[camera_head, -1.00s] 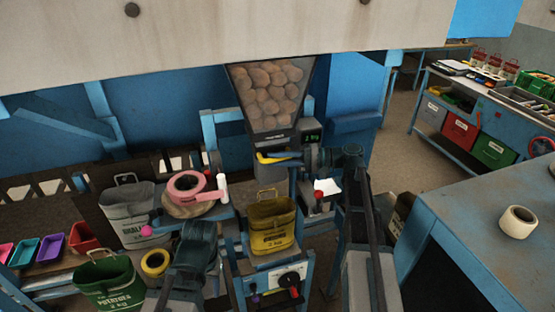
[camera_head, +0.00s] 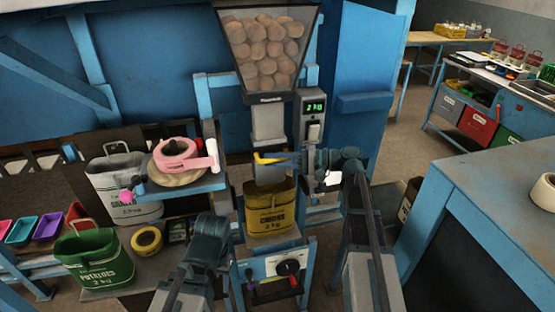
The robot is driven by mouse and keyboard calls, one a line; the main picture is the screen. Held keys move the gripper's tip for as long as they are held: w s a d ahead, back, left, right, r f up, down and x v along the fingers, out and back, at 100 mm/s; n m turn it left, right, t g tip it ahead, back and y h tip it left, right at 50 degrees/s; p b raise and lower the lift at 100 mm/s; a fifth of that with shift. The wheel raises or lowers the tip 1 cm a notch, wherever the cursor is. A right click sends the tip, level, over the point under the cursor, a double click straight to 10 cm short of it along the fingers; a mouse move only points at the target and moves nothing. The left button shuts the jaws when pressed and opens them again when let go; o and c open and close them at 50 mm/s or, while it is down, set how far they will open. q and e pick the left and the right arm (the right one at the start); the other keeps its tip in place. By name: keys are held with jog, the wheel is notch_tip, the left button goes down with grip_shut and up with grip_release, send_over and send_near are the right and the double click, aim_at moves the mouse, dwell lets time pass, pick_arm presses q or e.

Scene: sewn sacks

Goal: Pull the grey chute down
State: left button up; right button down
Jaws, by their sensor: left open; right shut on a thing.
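The grey chute (camera_head: 268,124) hangs under the hopper, with a yellow handle (camera_head: 270,159) across its lower part. Its lower end is at the mouth of the yellow sack (camera_head: 270,212); I cannot tell how far inside it reaches. The sack stands upright with its mouth open. My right gripper (camera_head: 298,160) comes in from the right and is shut on the handle at the chute's right side. My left gripper (camera_head: 212,226) is open and empty, left of the yellow sack, its fingertips hard to make out.
The hopper (camera_head: 268,50) holds potatoes. A small display (camera_head: 314,105) is right of the chute. A pink tape dispenser (camera_head: 180,158) sits on a shelf at left. A green sack (camera_head: 95,258) and a grey sack (camera_head: 122,185) stand at left. A blue bench (camera_head: 490,200) bounds the right.

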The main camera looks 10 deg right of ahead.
pick_arm(q)
notch_tip(320, 180, down, 5)
jog(key=b, duration=0.3)
jog(key=shift+r, duration=0.2)
pick_arm(e)
notch_tip(320, 180, down, 5)
jog(key=shift+s+r, duration=0.1)
jog(key=shift+r, duration=0.1)
jog(key=c, duration=0.8)
grip_release()
jog(key=shift+d, duration=0.1)
